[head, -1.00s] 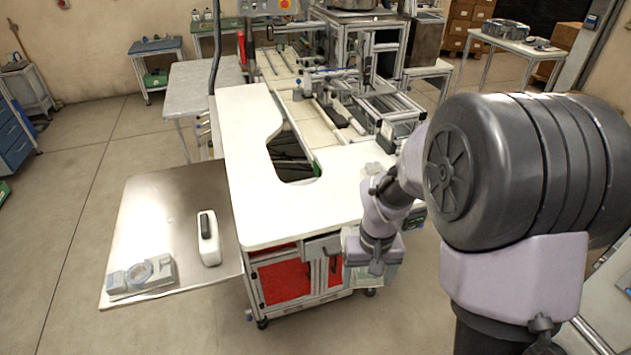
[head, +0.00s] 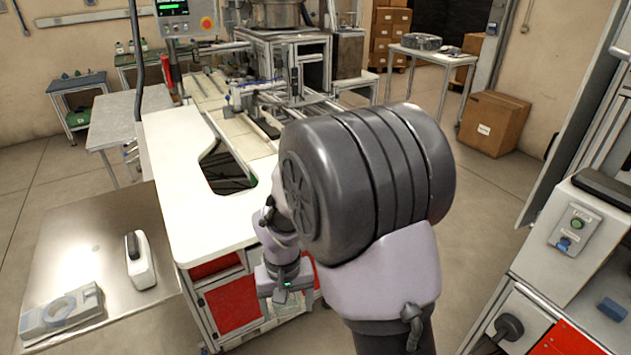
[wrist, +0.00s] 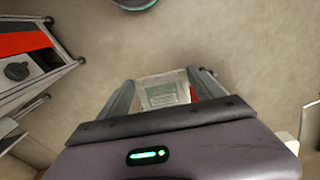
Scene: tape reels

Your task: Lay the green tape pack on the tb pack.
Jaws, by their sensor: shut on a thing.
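My gripper (head: 280,298) hangs in front of the white workbench's red-fronted cabinet. In the wrist view my gripper (wrist: 163,84) is shut on a clear, squarish pack (wrist: 165,94) with pale green contents, which looks like the green tape pack. It is held above the floor, with a small red patch beside it. In the head view the pack is only faintly seen below the fingers. I cannot make out the tb pack in either view.
The white workbench (head: 190,215) has a cutout. A metal side table (head: 85,235) holds a white device (head: 140,262) and a grey fixture (head: 62,312). A control cabinet (head: 575,235) stands at right. A cardboard box (head: 494,124) is on the floor, with open floor before it.

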